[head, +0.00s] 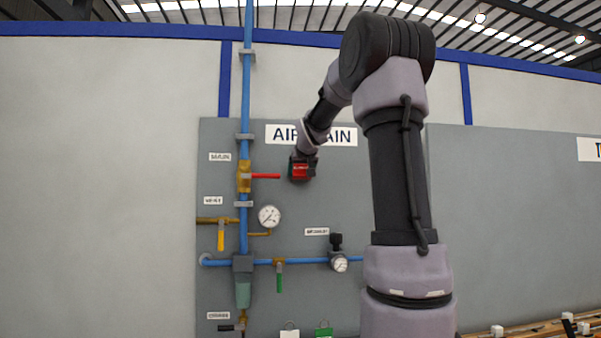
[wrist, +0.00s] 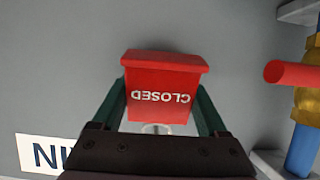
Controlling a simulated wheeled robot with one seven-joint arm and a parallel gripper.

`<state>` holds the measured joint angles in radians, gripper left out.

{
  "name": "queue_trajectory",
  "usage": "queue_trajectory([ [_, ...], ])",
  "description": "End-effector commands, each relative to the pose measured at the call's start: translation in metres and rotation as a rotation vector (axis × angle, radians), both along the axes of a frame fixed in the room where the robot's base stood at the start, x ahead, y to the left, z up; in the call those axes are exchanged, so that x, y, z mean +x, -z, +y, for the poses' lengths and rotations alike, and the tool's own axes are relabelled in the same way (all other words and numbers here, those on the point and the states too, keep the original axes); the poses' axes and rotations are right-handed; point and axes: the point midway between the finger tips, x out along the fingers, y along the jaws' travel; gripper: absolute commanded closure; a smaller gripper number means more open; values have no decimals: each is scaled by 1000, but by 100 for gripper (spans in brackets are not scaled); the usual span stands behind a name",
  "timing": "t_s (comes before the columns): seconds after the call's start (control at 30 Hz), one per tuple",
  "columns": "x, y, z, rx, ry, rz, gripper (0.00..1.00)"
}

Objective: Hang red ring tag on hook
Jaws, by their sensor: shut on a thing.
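The red tag (wrist: 163,88), lettered CLOSED, sits between the two fingers of my gripper (wrist: 160,110); its lettering is upside down in the wrist view. Part of a pale ring (wrist: 152,129) shows at the tag's edge by the gripper body. In the head view my gripper (head: 302,160) holds the red tag (head: 301,172) in front of the grey panel, just right of the red valve handle (head: 266,176), apart from it. I cannot make out an empty hook. A white tag (head: 290,334) and a green tag (head: 324,333) show at the bottom edge.
A blue vertical pipe (head: 244,100) with a brass valve (head: 244,176) stands left of my gripper. A round gauge (head: 269,216), a yellow handle (head: 221,240), a green handle (head: 279,282) and a regulator (head: 337,245) stand out below. The panel right of my gripper is partly hidden by my arm.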

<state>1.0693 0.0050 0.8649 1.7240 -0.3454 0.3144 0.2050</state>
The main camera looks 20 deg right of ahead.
Motion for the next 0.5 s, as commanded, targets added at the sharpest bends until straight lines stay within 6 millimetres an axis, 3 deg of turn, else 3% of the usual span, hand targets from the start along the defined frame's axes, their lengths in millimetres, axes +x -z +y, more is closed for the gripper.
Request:
queue_trajectory([
  [0.2,0,0,0,0,0,0,77],
  [0.23,0,0,0,0,0,0,16],
  [0.27,0,0,0,0,0,0,5],
  [0.3,0,0,0,0,0,0,0],
  [0.5,0,0,0,0,0,0,0],
])
